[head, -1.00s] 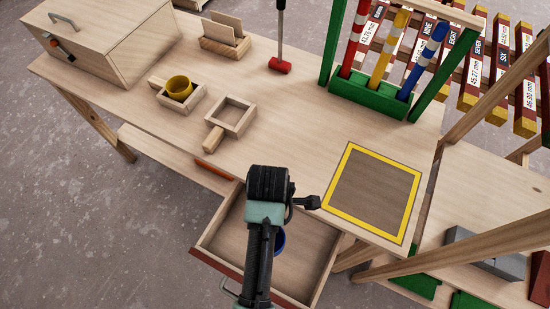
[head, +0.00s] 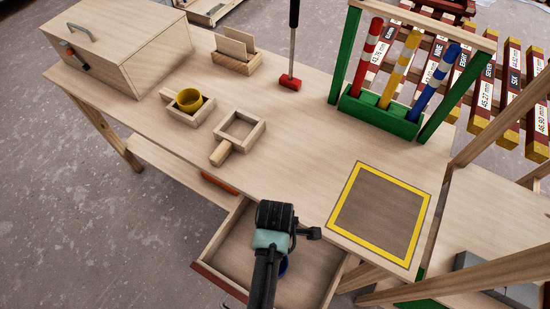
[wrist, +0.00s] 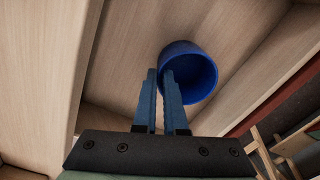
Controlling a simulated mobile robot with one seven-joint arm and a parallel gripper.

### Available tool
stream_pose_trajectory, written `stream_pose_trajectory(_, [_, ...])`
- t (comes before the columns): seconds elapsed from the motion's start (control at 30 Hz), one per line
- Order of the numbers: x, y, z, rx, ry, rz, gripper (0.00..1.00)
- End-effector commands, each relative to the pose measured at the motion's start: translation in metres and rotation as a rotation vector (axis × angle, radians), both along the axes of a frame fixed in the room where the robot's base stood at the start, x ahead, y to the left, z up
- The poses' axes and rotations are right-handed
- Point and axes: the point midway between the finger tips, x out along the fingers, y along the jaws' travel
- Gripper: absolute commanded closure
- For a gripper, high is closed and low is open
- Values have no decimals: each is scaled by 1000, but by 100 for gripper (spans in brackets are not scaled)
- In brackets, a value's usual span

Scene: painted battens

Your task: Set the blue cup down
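The blue cup (wrist: 188,72) shows in the wrist view just beyond my fingertips, its opening turned to the lower right. My gripper (wrist: 160,74) has its two fingers close together at the cup's left wall, and they look shut on that wall. In the head view my gripper (head: 274,240) is over the open drawer (head: 222,262). Only a small part of the cup (head: 283,266) shows there, behind my arm. The cup is within the drawer's outline, but I cannot tell whether it touches the drawer's floor.
A yellow-bordered mat (head: 380,212) lies bare on the bench. A yellow cup (head: 189,99) sits in a small wooden box (head: 190,118), near an empty handled box (head: 240,132). A green rack (head: 382,115) with painted battens stands behind. A red mallet (head: 290,83) stands farther back.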

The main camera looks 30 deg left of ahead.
Motion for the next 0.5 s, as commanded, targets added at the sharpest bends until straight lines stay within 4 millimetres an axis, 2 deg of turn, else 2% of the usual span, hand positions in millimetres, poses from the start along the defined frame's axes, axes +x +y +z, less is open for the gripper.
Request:
stream_pose_trajectory(0.03, [0,0,0,0,0,0,80])
stream_pose_trajectory(0.1, [0,0,0,0,0,0,68])
stream_pose_trajectory(0.37, [0,0,1,0,0,0,68])
stream_pose_trajectory(0.5, [1,0,9,1,-2,0,68])
